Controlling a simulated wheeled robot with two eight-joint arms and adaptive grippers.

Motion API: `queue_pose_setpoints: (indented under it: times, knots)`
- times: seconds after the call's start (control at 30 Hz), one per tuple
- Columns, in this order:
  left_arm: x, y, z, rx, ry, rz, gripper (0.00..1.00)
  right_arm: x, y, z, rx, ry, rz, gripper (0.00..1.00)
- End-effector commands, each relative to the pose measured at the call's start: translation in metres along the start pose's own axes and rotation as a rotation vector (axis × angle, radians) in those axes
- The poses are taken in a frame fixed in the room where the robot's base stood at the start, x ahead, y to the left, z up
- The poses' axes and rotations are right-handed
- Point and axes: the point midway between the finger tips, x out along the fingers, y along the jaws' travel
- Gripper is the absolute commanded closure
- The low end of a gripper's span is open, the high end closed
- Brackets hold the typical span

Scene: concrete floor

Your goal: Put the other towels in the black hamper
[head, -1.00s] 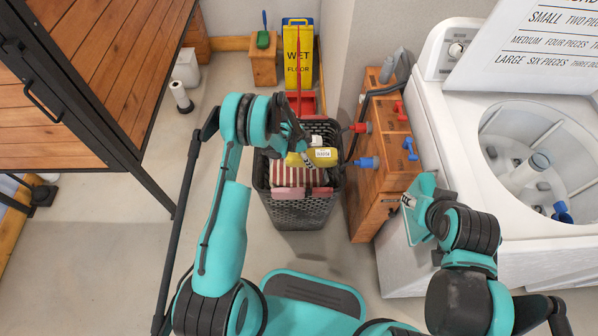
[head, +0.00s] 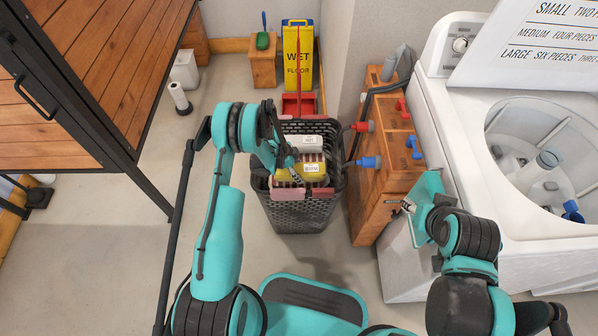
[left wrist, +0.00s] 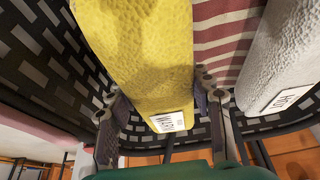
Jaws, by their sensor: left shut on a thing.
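The black hamper (head: 300,213) stands on the floor in front of me. My left gripper (head: 290,168) is inside its opening, shut on a yellow towel (head: 312,172). In the left wrist view the fingers (left wrist: 163,105) lie on both sides of the yellow towel (left wrist: 145,50), which has a white label. A whitish towel (head: 303,141) lies behind it, and a red-and-white striped towel (left wrist: 224,35) shows beneath. A pink towel (head: 290,193) shows at the hamper's front rim. My right gripper (head: 402,206) is beside the washer; its fingers are too unclear to judge.
A wooden cabinet (head: 378,185) with red and blue taps stands right of the hamper. The open washer (head: 455,130) is farther right. A yellow wet-floor sign (head: 297,50) is behind, and a wooden table (head: 110,60) is at left. Floor left of the hamper is clear.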

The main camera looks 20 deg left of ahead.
Motion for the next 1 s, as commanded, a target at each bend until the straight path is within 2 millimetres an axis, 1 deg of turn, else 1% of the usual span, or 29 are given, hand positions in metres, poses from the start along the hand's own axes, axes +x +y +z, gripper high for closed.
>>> queue_pose_setpoints:
  times: [0.03, 0.07, 0.1, 0.13, 0.43, 0.53, 0.67, 0.9, 1.0]
  knots:
    - [0.002, 0.000, 0.001, 0.000, 0.000, 0.000, 0.82, 0.000, 0.000, 0.000, 0.000, 0.000, 0.000, 0.60]
    - [0.001, 0.000, 0.001, 0.000, 0.000, 0.000, 0.41, 0.000, 0.000, 0.000, 0.000, 0.000, 0.000, 0.60]
    - [0.001, 0.000, 0.001, 0.000, 0.000, 0.000, 0.31, 0.000, 0.000, 0.000, 0.000, 0.000, 0.000, 0.60]
    - [0.001, 0.000, 0.001, 0.000, 0.000, 0.000, 0.28, 0.000, 0.000, 0.000, 0.000, 0.000, 0.000, 0.60]
    - [0.000, 0.000, 0.000, 0.000, 0.000, 0.000, 0.28, 0.000, 0.000, 0.000, 0.000, 0.000, 0.000, 0.60]
    - [-0.007, 0.000, -0.001, -0.001, 0.000, 0.000, 0.28, -0.002, 0.000, -0.002, 0.000, 0.000, 0.000, 0.60]
    - [-0.031, 0.000, -0.001, -0.003, 0.000, -0.001, 0.28, -0.010, 0.000, -0.007, 0.000, 0.000, 0.000, 0.60]
    - [-0.085, 0.000, -0.002, -0.003, 0.000, -0.001, 0.28, -0.026, 0.000, -0.018, 0.000, 0.000, 0.000, 0.60]
    - [-0.102, 0.000, -0.002, -0.001, 0.000, -0.001, 0.28, -0.030, 0.000, -0.022, 0.000, 0.000, 0.000, 0.60]
